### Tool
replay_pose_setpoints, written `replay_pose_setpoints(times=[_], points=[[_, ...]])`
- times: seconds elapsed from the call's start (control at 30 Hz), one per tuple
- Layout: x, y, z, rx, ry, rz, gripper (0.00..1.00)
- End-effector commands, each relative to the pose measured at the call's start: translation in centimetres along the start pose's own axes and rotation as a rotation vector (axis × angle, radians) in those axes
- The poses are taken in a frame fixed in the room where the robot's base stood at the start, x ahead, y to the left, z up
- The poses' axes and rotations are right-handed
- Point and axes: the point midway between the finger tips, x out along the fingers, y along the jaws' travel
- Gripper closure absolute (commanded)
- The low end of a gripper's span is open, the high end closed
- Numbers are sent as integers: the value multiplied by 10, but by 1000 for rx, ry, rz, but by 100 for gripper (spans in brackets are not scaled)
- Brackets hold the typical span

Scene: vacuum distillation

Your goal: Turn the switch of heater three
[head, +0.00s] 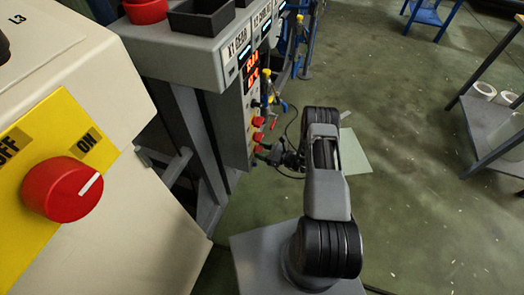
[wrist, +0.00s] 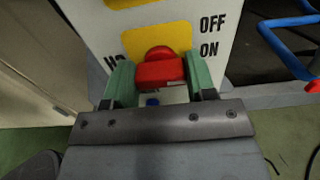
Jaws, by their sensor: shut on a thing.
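In the wrist view, a red switch (wrist: 160,70) sits on a yellow plate on a pale panel (wrist: 108,40) marked OFF and ON. My gripper (wrist: 160,79) has its two green fingers on either side of the switch and is shut on it. In the head view, my gripper (head: 270,154) is at the front of a grey control cabinet (head: 234,130), low beside its red knobs (head: 257,138). My arm partly hides the contact there. I cannot read a heater number on the gripped switch.
A large red knob (head: 62,191) on a yellow OFF/ON plate stands close at left, on a cabinet marked L3. Cables (head: 282,172) hang near my gripper. Blue pipes (wrist: 285,40) are at the right in the wrist view. Green floor (head: 420,190) is open at right, before a shelf (head: 485,130).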

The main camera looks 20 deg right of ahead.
Motion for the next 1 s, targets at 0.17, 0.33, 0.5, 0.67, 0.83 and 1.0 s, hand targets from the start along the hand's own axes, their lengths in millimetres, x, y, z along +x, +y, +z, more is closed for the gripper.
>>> replay_pose_setpoints(times=[0.17,0.33,0.5,0.67,0.83,1.0], points=[[0,0,-1,-17,0,1,73],[0,0,-2,-88,0,1,73],[0,1,-3,-219,-1,1,73],[0,1,-3,-370,-1,1,73],[0,2,-4,-532,-1,1,73],[0,2,-4,-693,-1,1,73]])
